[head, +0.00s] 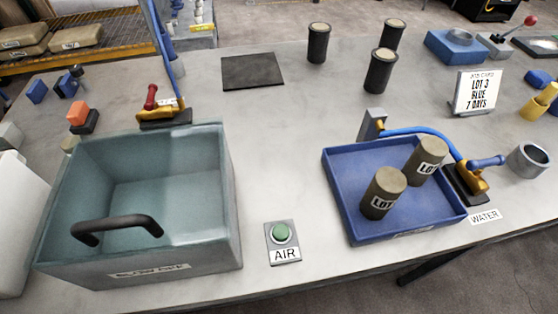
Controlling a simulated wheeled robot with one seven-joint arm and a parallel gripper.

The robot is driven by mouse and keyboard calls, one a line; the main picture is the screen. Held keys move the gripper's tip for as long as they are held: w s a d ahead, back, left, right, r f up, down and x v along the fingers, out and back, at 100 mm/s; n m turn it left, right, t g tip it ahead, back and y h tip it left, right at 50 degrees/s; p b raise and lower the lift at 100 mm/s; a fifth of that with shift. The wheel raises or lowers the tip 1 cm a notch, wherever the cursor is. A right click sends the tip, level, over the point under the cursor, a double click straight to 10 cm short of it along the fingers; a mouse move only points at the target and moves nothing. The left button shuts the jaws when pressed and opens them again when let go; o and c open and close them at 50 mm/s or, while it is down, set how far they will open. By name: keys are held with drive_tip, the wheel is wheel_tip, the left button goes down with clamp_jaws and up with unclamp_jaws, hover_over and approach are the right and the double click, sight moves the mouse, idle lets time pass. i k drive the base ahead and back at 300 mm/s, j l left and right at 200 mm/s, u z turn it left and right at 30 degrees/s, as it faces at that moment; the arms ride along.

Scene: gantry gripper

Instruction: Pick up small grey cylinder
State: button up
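Two grey-brown cylinders with LOT labels stand upright in the blue tray (345,165) at the right. The nearer cylinder (383,192) is close to the tray's middle. The farther cylinder (426,161) is behind it to the right. A short, light grey hollow cylinder (527,160) stands on the table right of the tray. I cannot tell which of these the task names. My gripper is not in view.
A grey-green open box (140,255) with a black handle (117,225) fills the left. A green AIR button (281,233) sits between box and tray. Dark cylinders (380,72) and a LOT 3 sign (474,92) stand behind.

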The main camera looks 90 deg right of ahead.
sight(388, 184)
drive_tip(key=j, duration=0.45)
drive_tip(key=k+j, duration=0.15)
drive_tip(key=j, duration=0.8)
drive_tip(key=k+j, duration=0.15)
drive_tip(key=j, duration=0.3)
drive_tip(key=j+z, duration=0.2)
drive_tip(key=z, duration=0.25)
drive_tip(key=k+j+z, duration=0.1)
drive_tip(key=z, duration=0.3)
drive_tip(key=k+j+z, duration=0.1)
drive_tip(key=j+z, duration=0.15)
drive_tip(key=z, duration=0.2)
